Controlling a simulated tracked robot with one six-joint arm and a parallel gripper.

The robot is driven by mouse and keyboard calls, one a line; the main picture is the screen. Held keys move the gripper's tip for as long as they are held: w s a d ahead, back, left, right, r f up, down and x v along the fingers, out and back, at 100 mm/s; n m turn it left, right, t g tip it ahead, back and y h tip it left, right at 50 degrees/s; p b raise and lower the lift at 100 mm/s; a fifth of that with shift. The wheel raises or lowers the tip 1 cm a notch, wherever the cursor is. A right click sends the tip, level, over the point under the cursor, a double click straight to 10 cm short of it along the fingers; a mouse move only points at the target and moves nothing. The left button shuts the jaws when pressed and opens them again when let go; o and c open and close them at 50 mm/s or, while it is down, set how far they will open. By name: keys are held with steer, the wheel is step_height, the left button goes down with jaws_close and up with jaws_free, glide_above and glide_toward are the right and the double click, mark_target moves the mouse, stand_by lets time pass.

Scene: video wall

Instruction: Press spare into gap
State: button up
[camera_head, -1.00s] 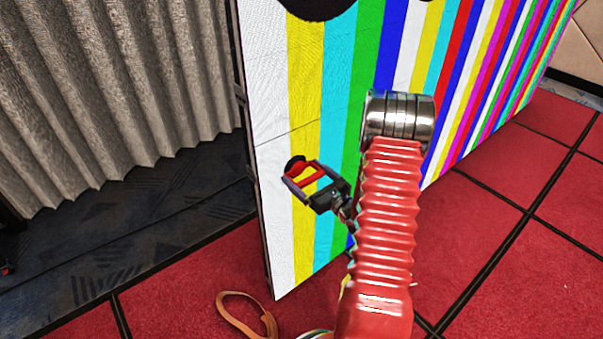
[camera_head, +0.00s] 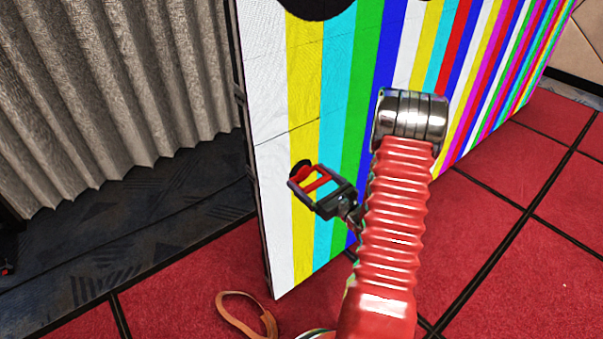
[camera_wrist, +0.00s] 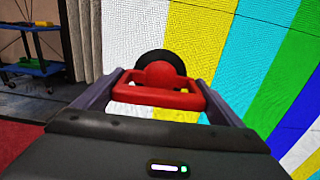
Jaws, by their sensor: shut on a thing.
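The video wall (camera_head: 272,200) stands upright with vertical colour bars, and a thin seam crosses it. My gripper (camera_head: 308,177), with dark purple fingers, is in front of its lower left part. In the wrist view my gripper (camera_wrist: 159,82) is shut on a red handle (camera_wrist: 155,97). A round black disc (camera_wrist: 152,58) sits behind the handle, on the wall side; I cannot tell whether it touches the wall. The handle also shows in the head view (camera_head: 313,182).
A grey pleated curtain (camera_head: 115,90) hangs left of the wall. An orange-brown strap (camera_head: 235,318) lies on the red floor (camera_head: 485,235). A blue cart (camera_wrist: 32,67) with small items stands far left in the wrist view.

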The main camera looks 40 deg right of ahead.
steer(key=shift+s, duration=1.3)
steer(key=o, duration=1.5)
steer(key=shift+c, duration=0.2)
steer(key=c, duration=1.5)
steer(key=shift+o, duration=0.2)
steer(key=w+a+f+n+y, duration=0.1)
steer(key=a+y, duration=0.1)
steer(key=a, duration=0.8)
steer(key=w+a+f+n+g+y, duration=0.1)
steer(key=w+a+n+y, duration=0.1)
steer(key=a, duration=0.9)
steer(key=w+a+f+n+g+y, duration=0.1)
steer(key=a+y, duration=0.3)
steer(key=a, duration=0.7)
steer(key=shift+w+n, duration=0.35)
steer(key=shift+n, duration=0.35)
steer(key=shift+a+f, duration=0.1)
